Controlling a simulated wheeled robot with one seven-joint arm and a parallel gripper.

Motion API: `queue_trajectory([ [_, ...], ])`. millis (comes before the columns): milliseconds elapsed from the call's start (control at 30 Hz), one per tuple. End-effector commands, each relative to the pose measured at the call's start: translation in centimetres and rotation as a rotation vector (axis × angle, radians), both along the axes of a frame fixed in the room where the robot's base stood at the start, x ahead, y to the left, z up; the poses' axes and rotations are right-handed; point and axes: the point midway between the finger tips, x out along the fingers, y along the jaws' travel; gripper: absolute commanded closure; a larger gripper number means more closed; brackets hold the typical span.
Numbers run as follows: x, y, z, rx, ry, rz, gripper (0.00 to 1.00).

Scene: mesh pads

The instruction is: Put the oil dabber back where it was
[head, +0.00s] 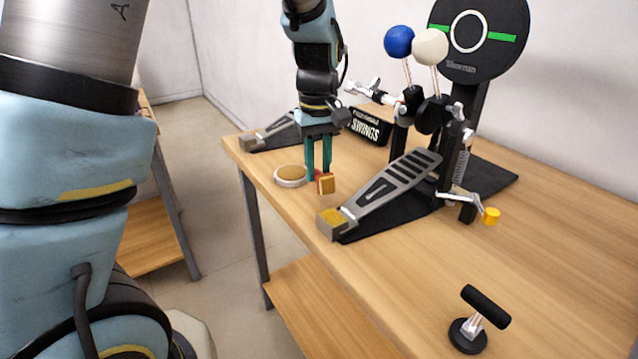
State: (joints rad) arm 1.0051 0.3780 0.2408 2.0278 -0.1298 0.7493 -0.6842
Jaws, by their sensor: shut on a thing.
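My gripper (319,172) points down over the left part of the table, near its front edge. Its teal fingers are shut on a small tan block with a bit of red beside it, which looks like the oil dabber (327,184). The fingers hide part of it. It is upright and low over the table; I cannot tell whether it touches the wood.
The wooden table (540,250) also bears a second pedal (272,134), a black lettered box (369,127), blue (398,42) and white (430,46) beaters, a round black pad (490,60), a yellow knob (491,216) and a black-handled stand (478,318).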

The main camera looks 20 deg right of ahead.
Motion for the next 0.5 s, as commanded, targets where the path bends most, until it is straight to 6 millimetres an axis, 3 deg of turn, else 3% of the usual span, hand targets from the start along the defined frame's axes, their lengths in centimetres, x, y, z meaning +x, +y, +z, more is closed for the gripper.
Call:
queue_trajectory([
  [233,0.0,0.1,-3.4,0.004,0.003,0.001,1.00],
  [500,0.0,0.1,-4.1,0.001,0.000,0.000,1.00],
])
